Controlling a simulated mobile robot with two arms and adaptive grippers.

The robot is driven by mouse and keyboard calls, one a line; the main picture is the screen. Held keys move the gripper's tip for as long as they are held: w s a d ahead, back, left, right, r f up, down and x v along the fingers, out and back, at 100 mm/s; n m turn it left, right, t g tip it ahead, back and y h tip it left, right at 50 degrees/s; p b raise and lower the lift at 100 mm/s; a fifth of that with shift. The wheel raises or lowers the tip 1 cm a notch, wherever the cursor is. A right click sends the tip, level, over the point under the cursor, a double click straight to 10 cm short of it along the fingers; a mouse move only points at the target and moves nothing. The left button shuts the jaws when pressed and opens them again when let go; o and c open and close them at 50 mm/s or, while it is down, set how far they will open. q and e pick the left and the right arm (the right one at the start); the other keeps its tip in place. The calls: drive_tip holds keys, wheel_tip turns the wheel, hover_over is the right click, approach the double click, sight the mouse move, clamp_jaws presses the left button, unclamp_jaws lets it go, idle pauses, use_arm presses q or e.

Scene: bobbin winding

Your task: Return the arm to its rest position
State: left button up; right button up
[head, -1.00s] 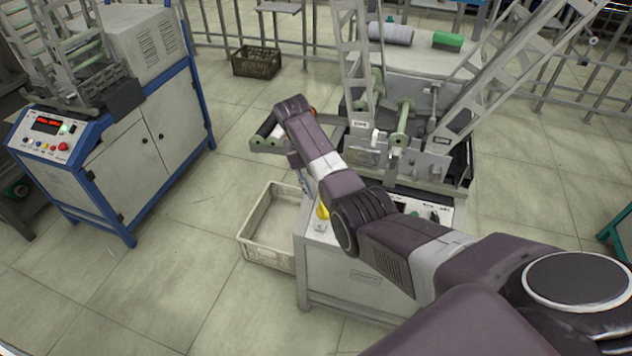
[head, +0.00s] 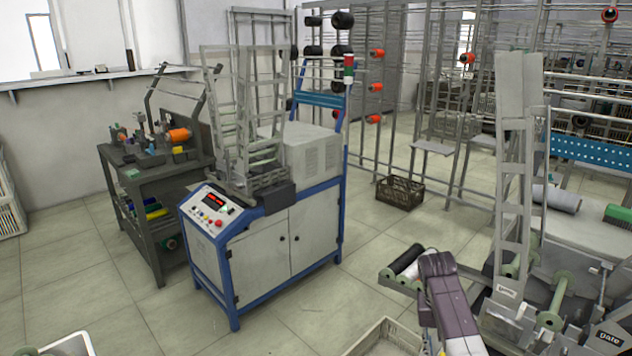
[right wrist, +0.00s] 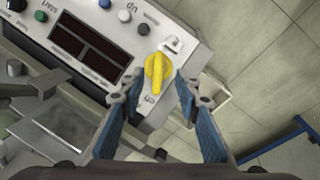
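My right arm (head: 448,297) shows in the lower right of the head view, in front of the winding machine; its gripper is below the picture's edge. In the right wrist view my right gripper (right wrist: 155,92) is open, with two blue-padded fingers apart and nothing between them. A yellow rotary knob (right wrist: 157,72) on a white control panel (right wrist: 140,42) shows just beyond the fingertips, and no contact with it is visible. My left gripper is not in view.
A blue-framed machine (head: 262,250) with a lit red display stands at the centre. A dark workbench (head: 150,185) stands left of it. A brown crate (head: 400,192) lies on the floor behind. A pale crate (head: 385,338) lies near my arm. Open floor lies between the machines.

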drive_tip(key=s+a+f+n+t, duration=0.1)
drive_tip(key=s+a+f+n, duration=0.15)
drive_tip(key=s+f, duration=0.4)
drive_tip(key=s+a+f+n+t, duration=0.1)
drive_tip(key=s+a+f, duration=0.2)
drive_tip(key=s, duration=0.7)
drive_tip(key=s+a+r+n+t+y, duration=0.1)
drive_tip(key=s+a+r, duration=0.25)
drive_tip(key=s, duration=0.45)
drive_tip(key=s+a+r+n+t+y, duration=0.1)
drive_tip(key=s+a+r+y, duration=0.15)
drive_tip(key=s+a, duration=0.45)
drive_tip(key=s+d+f+g, duration=0.1)
drive_tip(key=s+f, duration=0.1)
drive_tip(key=f, duration=1.1)
drive_tip(key=s+d+f, duration=0.1)
drive_tip(key=f, duration=1.1)
drive_tip(key=s+d+f+g, duration=0.1)
drive_tip(key=s+d+f, duration=0.2)
drive_tip(key=s+f, duration=1.3)
drive_tip(key=shift+s+f+n+h, duration=0.35)
drive_tip(key=shift+s+h, duration=0.1)
drive_tip(key=shift+s, duration=0.4)
